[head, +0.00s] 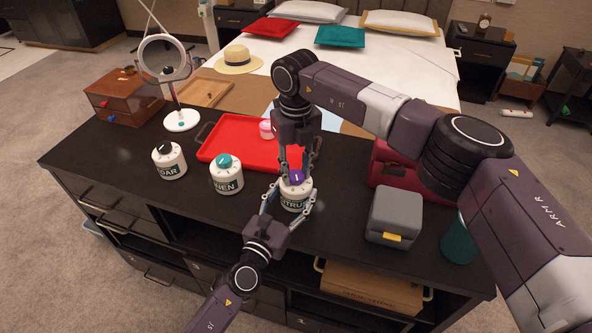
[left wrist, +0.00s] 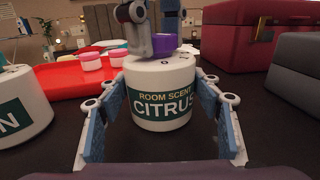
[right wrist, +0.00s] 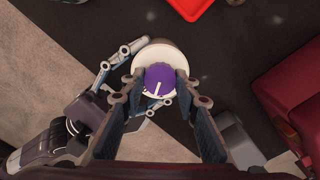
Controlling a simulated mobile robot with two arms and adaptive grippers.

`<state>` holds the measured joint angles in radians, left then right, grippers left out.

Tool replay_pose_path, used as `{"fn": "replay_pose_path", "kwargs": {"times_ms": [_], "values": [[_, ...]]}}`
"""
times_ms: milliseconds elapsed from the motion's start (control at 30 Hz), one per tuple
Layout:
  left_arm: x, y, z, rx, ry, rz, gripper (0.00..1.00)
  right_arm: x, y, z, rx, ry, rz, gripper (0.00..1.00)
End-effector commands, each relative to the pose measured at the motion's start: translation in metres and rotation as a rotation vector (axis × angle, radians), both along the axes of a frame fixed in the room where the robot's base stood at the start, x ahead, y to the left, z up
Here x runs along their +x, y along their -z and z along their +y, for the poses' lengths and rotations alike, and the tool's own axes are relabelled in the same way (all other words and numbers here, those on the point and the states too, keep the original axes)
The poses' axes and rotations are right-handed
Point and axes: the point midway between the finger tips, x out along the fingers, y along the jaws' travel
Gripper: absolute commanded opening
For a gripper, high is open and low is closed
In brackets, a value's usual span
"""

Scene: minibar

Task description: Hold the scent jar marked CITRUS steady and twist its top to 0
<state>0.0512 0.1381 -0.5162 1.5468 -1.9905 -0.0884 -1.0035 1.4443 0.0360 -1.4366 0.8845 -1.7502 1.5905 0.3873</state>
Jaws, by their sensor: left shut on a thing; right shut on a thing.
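The white scent jar marked CITRUS (head: 297,198) stands upright on the dark counter. Its green label reads ROOM SCENT CITRUS in the left wrist view (left wrist: 162,98). My left gripper (head: 287,200) is shut around the jar's body, a finger on each side. The purple top (head: 296,178) has a white pointer line, seen from above in the right wrist view (right wrist: 159,82). My right gripper (head: 292,168) comes down from above and is shut on the purple top. The dial marks around the top are mostly hidden or too small to read.
Two similar jars, one with a teal top (head: 226,174) and one with a black top (head: 169,161), stand to the left. A red tray (head: 240,128) lies behind. A grey box (head: 393,216) and a dark red case (head: 381,172) stand to the right.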

Motion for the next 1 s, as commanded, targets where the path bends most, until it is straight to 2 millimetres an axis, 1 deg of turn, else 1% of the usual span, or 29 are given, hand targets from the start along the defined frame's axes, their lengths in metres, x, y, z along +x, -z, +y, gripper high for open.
{"fn": "replay_pose_path", "kwargs": {"times_ms": [200,500,700,1000], "values": [[-0.0005,0.0007,-0.0004,0.001,0.001,0.0,0.29,0.0013,-0.0013,-0.0006,0.0,0.186,-0.003,0.04],[-0.0007,0.0008,-0.0005,0.002,0.001,0.001,0.29,0.0014,-0.001,-0.0009,0.0,0.364,-0.004,0.04],[-0.0007,0.0009,-0.0005,0.002,0.001,0.001,0.29,0.0014,-0.0009,-0.0009,0.0,0.423,-0.004,0.04],[-0.0006,0.0009,-0.0004,0.001,0.001,0.002,0.29,0.0016,-0.001,-0.0009,0.0,0.446,-0.004,0.04]]}}
